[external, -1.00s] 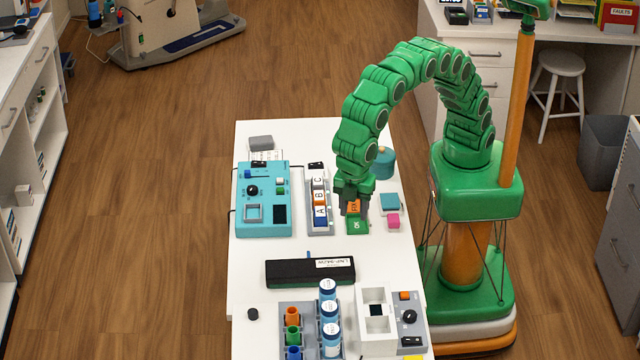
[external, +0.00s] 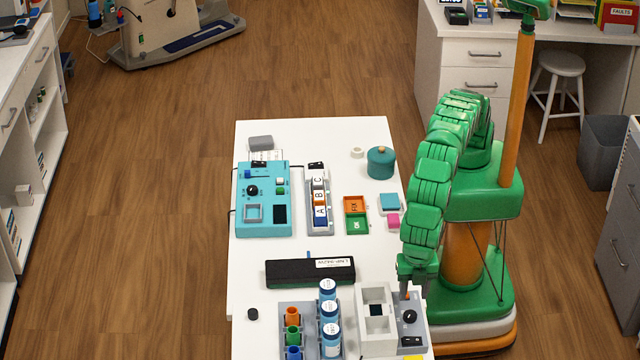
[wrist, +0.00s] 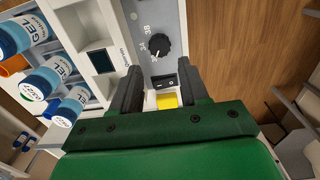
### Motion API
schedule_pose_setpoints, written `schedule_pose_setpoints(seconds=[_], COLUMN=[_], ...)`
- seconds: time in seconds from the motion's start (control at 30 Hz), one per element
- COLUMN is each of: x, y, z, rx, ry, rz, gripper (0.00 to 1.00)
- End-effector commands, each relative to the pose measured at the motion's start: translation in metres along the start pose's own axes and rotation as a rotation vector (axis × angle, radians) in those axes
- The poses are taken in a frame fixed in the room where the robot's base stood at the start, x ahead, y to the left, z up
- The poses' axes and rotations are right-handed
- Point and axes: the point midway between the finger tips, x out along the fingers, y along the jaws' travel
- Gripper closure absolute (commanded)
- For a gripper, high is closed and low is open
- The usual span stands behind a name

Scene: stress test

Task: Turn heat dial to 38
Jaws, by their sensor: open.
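The heat dial (external: 410,316) is a black round knob on the grey panel of a heater unit (external: 420,335) at the table's near right corner. In the wrist view the dial (wrist: 161,46) stands just beyond my fingertips, with numbers on its left side, among them 34 and 38. I cannot read its setting for certain. My gripper (external: 405,290) points down over the back of the panel, partly hiding an orange button. In the wrist view my gripper (wrist: 160,70) is open and empty, its fingers apart and not around the dial.
A black rocker switch (wrist: 168,82) and a yellow label (wrist: 167,101) are near the dial. Blue-capped GEL bottles (external: 329,312) stand in a rack left of the heater. A long black box (external: 310,272) lies behind them. A teal device (external: 264,205) stands farther back.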

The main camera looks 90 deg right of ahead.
Motion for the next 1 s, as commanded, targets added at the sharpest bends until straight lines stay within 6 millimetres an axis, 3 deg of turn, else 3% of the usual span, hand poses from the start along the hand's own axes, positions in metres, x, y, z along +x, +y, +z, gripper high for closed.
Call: schedule_pose_setpoints(seconds=[0.23,0.6,1.0], x=[0.018,0.067,0.076], y=[0.000,0.000,0.001], z=[0.000,0.001,0.000], rx=[0.001,0.002,0.001], ry=[0.001,-0.001,0.001], rz=[0.000,-0.001,0.001], gripper=[0.55,0.55,0.58])
